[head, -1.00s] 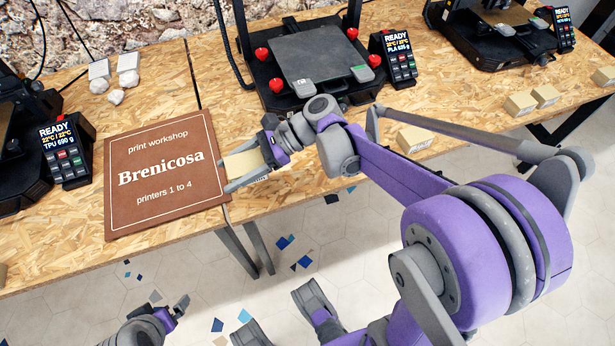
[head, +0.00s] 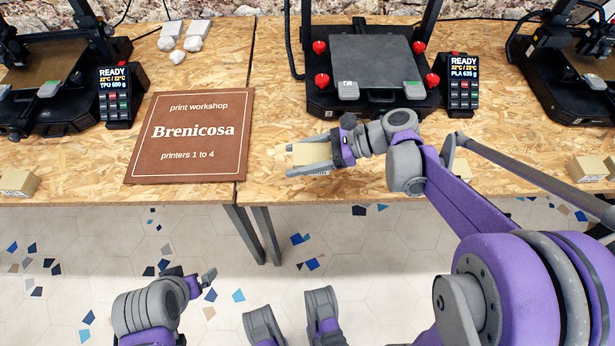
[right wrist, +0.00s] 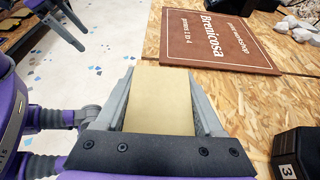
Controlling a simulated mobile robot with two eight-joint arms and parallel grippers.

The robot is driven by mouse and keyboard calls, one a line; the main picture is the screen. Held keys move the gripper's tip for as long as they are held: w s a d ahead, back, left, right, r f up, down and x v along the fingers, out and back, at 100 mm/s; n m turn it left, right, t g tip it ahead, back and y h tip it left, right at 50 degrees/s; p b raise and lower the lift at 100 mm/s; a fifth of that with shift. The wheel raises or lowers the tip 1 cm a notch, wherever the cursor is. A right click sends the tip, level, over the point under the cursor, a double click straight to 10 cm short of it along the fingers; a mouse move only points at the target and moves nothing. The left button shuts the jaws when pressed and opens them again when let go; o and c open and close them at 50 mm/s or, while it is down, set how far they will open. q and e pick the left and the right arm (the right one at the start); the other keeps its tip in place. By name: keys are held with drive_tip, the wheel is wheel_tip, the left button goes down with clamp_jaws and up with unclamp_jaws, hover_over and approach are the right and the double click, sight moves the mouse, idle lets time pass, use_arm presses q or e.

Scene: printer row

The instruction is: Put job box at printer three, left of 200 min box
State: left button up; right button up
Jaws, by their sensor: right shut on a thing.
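My right gripper (head: 308,158) is shut on a tan box, the job box (head: 310,153), in front of the middle printer (head: 370,70) and right of the brown sign. In the right wrist view the job box (right wrist: 162,98) sits between the two fingers; no label shows on its visible face. A black block marked 3 (right wrist: 287,168) shows in that view's lower right corner. Another tan box (head: 461,167) stands at the table front, partly hidden behind my right arm; its label is unreadable. My left gripper (head: 207,283) is low, over the floor, its opening unclear.
The brown Brenicosa sign (head: 190,135) lies on the wooden table left of my right gripper. Tan boxes stand at the right (head: 588,168) and far left (head: 18,183) front edges. A control unit (head: 460,85) stands beside the middle printer. Bare table lies around the held box.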

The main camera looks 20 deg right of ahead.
sight(299, 181)
wheel_tip(299, 181, down, 7)
drive_tip(key=shift+f+b, duration=0.15)
drive_tip(key=shift+b, duration=0.8)
drive_tip(key=shift+f, duration=0.15)
drive_tip(key=o, duration=1.5)
drive_tip(key=shift+d+r, duration=0.25)
drive_tip(key=shift+r, duration=0.05)
drive_tip(key=p+v, duration=0.2)
drive_tip(key=v, duration=0.9)
drive_tip(key=shift+d, duration=0.15)
drive_tip(key=shift+s, duration=0.1)
